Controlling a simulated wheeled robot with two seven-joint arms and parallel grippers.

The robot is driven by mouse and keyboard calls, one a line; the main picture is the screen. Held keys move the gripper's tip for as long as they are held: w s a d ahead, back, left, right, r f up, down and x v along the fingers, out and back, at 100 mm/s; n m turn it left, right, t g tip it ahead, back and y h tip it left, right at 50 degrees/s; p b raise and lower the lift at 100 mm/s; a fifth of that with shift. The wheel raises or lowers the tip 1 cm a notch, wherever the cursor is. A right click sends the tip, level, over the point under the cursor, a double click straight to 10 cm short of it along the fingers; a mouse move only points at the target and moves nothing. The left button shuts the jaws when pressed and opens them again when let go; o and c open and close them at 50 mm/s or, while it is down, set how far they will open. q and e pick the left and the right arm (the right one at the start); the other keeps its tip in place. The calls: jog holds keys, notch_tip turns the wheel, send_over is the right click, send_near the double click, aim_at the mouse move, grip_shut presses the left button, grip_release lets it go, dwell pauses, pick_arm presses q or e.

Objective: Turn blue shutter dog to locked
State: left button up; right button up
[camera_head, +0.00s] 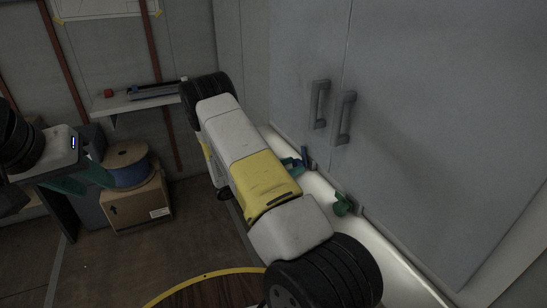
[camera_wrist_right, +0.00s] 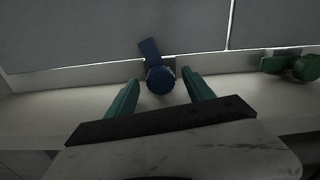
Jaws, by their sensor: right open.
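The blue shutter dog (camera_head: 305,155) is on the ledge at the foot of the grey shutter doors, partly hidden by my right arm in the head view. In the right wrist view the blue dog (camera_wrist_right: 157,77) has a round hub and a lever pointing up, tilted slightly left, against the door foot. My right gripper (camera_wrist_right: 160,82) is open, its teal fingers on either side of the hub, with gaps visible; contact is not evident. My left gripper (camera_head: 84,180) hangs far left, its teal fingers apart and empty, away from the dog.
A green dog (camera_head: 343,205) sits further right on the white ledge (camera_head: 390,250). Two door handles (camera_head: 320,104) stick out above. A cardboard box (camera_head: 137,208) with a blue spool (camera_head: 128,167) stands at the left, below a wall shelf (camera_head: 140,101). A round yellow-rimmed table (camera_head: 215,274) is in front.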

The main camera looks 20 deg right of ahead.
jog(key=shift+c, duration=0.4)
grip_shut()
jog(key=shift+m, duration=2)
jog(key=shift+o, duration=0.4)
grip_release()
jog(key=a, duration=0.7)
jog(key=shift+s+a, duration=0.35)
jog(key=shift+a, duration=0.05)
